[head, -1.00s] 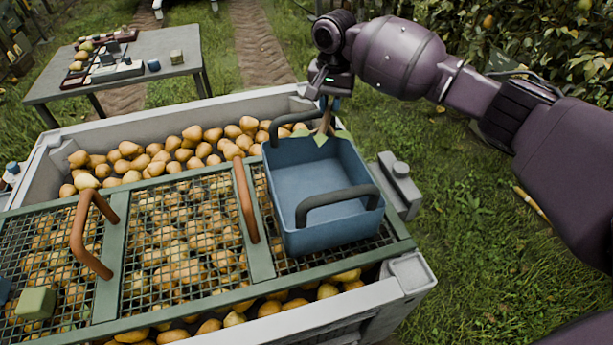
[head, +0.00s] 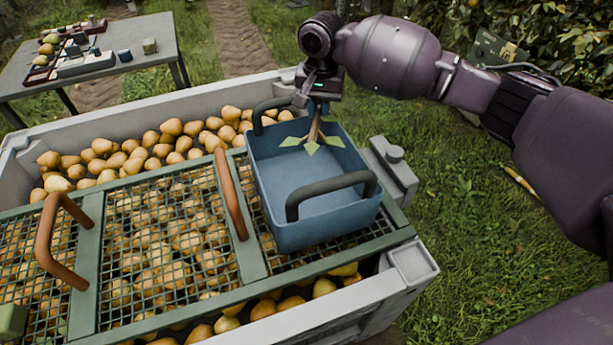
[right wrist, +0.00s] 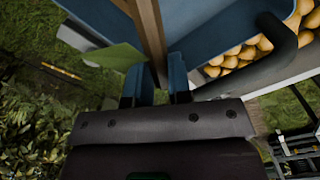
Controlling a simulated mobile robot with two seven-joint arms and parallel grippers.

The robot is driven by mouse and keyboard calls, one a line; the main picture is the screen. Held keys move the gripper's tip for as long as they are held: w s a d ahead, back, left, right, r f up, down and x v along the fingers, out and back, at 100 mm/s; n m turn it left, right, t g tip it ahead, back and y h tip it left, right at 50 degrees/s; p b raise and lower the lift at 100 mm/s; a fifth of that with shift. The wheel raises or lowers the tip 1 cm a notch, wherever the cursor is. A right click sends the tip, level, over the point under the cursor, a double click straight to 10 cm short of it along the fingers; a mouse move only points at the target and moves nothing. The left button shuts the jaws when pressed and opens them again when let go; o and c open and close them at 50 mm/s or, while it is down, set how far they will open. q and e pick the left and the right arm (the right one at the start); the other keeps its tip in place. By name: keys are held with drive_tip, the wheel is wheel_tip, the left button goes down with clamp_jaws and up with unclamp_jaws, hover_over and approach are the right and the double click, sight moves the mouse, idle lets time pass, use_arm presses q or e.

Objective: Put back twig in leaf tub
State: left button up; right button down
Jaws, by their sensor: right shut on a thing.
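The twig (head: 315,129) is a brown stem with several green leaves at its lower end. My right gripper (head: 318,101) is shut on its upper part and holds it leaf-end down over the far part of the blue leaf tub (head: 310,212). The tub has two dark handles and looks empty inside. In the right wrist view the twig (right wrist: 150,35) runs up from between the blue fingertips (right wrist: 158,88), with a green leaf beside it. The tub wall (right wrist: 225,28) shows beyond. My left gripper is not in view.
The tub stands on the green mesh cover (head: 170,240) of a grey bin (head: 335,312) full of pears. Brown handles (head: 231,195) rise from the cover. A grey table (head: 150,72) with pears and small items stands at the back left. Grass lies to the right.

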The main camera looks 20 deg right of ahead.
drive_tip(key=shift+r, duration=0.1)
drive_tip(key=c, duration=1.1)
unclamp_jaws()
drive_tip(key=shift+o, duration=0.7)
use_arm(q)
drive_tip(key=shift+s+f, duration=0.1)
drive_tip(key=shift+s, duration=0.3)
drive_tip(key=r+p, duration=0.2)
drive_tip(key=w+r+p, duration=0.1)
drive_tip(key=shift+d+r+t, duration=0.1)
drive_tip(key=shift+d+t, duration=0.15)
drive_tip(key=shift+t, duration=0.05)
use_arm(e)
wheel_tip(320, 180, up, 11)
drive_tip(key=shift+f, duration=0.2)
